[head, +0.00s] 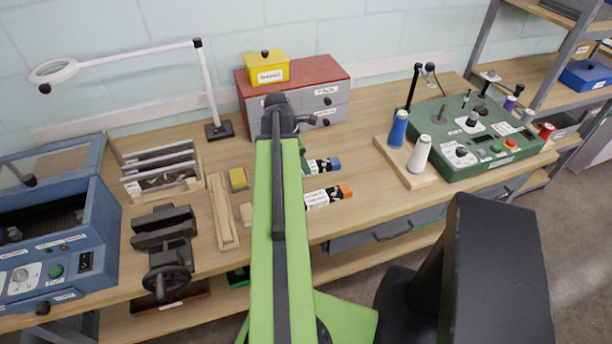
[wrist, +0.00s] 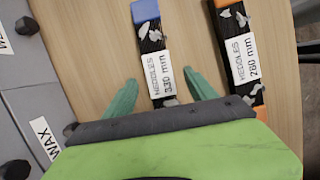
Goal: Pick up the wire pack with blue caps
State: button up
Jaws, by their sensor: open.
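The blue-capped pack (wrist: 156,65) lies on the wooden bench; it is dark, with a white label reading "NEEDLES" and a blue end cap. In the head view the same pack (head: 320,165) shows just right of my arm, its blue cap to the right; its other end is hidden. My gripper (wrist: 160,86) is open, its two green fingers pointing either side of the pack in the wrist view. I see no contact, and I cannot tell how high the fingers are. My arm hides most of the gripper in the head view.
A similar pack with orange caps (wrist: 240,55) lies parallel beside it, and also shows in the head view (head: 327,196). A red-topped grey drawer box (head: 290,92) stands behind. To the right are a wooden board with blue and white spools (head: 420,155) and a green machine (head: 470,135).

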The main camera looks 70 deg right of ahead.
jog(key=b+x, duration=0.1)
jog(key=x, duration=0.2)
jog(key=shift+b, duration=0.3)
jog(key=shift+r, duration=0.15)
grip_shut()
